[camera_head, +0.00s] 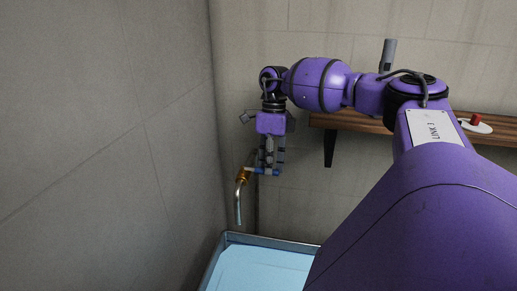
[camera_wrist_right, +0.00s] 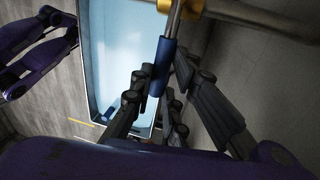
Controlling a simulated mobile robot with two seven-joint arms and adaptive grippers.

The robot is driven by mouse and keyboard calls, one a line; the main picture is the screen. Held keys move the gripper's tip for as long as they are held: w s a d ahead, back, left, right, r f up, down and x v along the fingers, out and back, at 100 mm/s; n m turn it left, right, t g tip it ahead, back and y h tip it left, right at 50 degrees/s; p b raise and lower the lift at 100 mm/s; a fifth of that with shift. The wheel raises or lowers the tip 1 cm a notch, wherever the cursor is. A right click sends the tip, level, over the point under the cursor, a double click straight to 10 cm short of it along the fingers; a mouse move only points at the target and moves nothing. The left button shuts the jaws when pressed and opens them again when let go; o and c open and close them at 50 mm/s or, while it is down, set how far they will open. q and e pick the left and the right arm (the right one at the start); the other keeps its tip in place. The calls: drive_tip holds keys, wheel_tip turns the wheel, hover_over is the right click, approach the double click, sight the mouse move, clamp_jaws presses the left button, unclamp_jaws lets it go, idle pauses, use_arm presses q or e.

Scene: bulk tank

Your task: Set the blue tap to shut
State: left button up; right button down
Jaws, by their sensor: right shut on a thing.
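The tap has a brass body (camera_head: 243,174), a curved steel spout (camera_head: 239,205) pointing down, and a blue handle (camera_head: 263,171) reaching out to the right, roughly level. In the right wrist view, the blue handle (camera_wrist_right: 163,65) comes away from the brass body (camera_wrist_right: 183,8), crosswise to the steel pipe (camera_wrist_right: 255,15). My right gripper (camera_head: 268,166) hangs down onto the handle from above. In its wrist view, the fingers (camera_wrist_right: 163,77) stand on either side of the blue sleeve and are shut on it. My left gripper is not in view.
A tank (camera_head: 225,240) with light blue contents stands below the tap; it also shows in the right wrist view (camera_wrist_right: 84,60). A wooden shelf (camera_head: 345,121) on the back wall carries a red knob (camera_head: 476,119) on a white base. A grey wall (camera_head: 110,130) is close on the left.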

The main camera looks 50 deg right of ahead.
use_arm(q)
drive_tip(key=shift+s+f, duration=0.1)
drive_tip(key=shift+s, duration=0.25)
use_arm(e)
drive_tip(key=shift+w+d+n, duration=0.1)
drive_tip(key=shift+d+n, duration=0.05)
drive_tip(key=shift+n, duration=0.15)
drive_tip(key=c, duration=1.7)
unclamp_jaws()
drive_tip(key=r, duration=0.4)
drive_tip(key=d+r, duration=0.1)
drive_tip(key=r, duration=0.2)
drive_tip(key=w+d+r, duration=0.1)
drive_tip(key=r, duration=0.3)
drive_tip(key=shift+r, duration=0.35)
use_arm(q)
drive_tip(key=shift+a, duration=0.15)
use_arm(e)
drive_tip(key=shift+f, duration=0.1)
